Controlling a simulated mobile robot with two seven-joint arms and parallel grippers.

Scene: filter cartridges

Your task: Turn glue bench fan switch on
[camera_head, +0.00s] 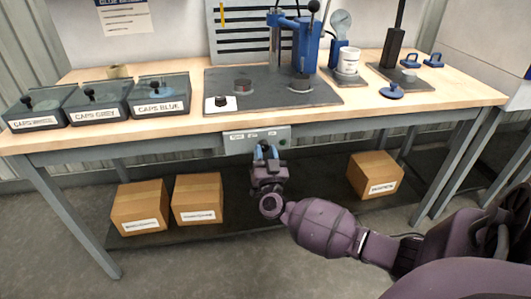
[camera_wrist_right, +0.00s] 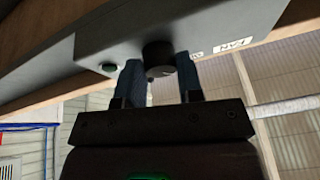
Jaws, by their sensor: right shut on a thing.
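The grey switch box (camera_head: 244,142) hangs under the front edge of the glue bench and carries small white labels. The knob's turned position is hard to read. My left gripper is not in view.
The bench top (camera_head: 180,126) holds a blue press (camera_head: 303,60) on a dark mat and several labelled cap bins (camera_head: 158,95). Cardboard boxes (camera_head: 198,198) stand on the lower shelf (camera_head: 250,215). The space in front of the bench is clear except for my right arm.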

